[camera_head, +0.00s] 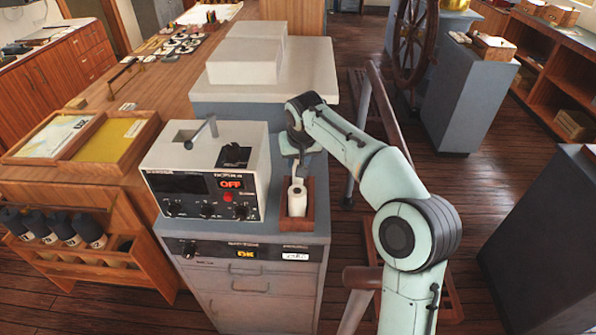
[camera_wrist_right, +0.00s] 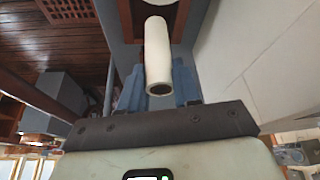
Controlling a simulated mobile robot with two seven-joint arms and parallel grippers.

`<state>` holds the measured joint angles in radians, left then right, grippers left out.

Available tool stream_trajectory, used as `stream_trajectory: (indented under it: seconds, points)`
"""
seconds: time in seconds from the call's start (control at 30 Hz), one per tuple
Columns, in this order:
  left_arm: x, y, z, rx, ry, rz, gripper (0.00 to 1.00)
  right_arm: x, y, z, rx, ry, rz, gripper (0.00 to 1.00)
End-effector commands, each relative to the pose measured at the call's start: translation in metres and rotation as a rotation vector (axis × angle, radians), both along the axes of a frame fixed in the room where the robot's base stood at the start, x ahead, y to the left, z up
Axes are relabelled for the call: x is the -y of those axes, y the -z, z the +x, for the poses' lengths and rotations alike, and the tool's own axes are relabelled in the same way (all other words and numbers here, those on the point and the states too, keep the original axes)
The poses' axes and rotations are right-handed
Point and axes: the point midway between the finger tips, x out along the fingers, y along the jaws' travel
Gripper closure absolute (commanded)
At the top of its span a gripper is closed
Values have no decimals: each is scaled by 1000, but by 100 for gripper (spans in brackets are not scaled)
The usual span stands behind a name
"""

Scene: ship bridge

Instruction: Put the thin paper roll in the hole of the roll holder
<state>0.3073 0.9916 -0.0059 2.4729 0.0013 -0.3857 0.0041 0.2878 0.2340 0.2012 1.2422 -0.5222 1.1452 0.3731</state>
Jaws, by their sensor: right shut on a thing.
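My right gripper (camera_head: 298,163) points down above the wooden roll holder (camera_head: 297,224). It is shut on the thin paper roll. In the right wrist view the thin paper roll (camera_wrist_right: 157,50) is a slim white tube between the two blue fingers, its dark open end toward the camera. The holder (camera_wrist_right: 124,14) shows at the top of that view. A thicker white roll (camera_head: 297,203) sits in the holder; the gripper and held roll partly cover it. I cannot tell whether the held roll touches the holder. My left gripper is not in view.
The holder stands on a grey cabinet (camera_head: 260,272), close beside a white instrument box (camera_head: 208,165) on its left. White blocks (camera_head: 245,62) stand behind. A wooden tray (camera_head: 85,140) lies further left. A rail (camera_head: 382,110) runs right of the cabinet.

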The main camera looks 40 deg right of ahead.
Motion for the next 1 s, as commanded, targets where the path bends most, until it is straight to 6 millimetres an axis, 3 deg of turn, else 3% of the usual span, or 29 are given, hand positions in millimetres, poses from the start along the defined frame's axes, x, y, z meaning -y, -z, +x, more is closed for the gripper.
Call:
stream_trajectory:
  seconds: [0.2, 0.6, 0.63, 0.7, 1.0]
  points:
    - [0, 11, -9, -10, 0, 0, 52, 0, 35, -1, -5, 0, 0, 100]
    - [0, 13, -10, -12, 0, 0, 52, 0, 40, -1, -1, -1, 0, 100]
    - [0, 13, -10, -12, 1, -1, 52, 0, 40, 0, -1, -1, 0, 62]
    - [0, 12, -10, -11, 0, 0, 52, 0, 39, 0, -1, -1, 0, 43]
    - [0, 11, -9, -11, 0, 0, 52, 0, 38, 0, -1, 0, 0, 43]
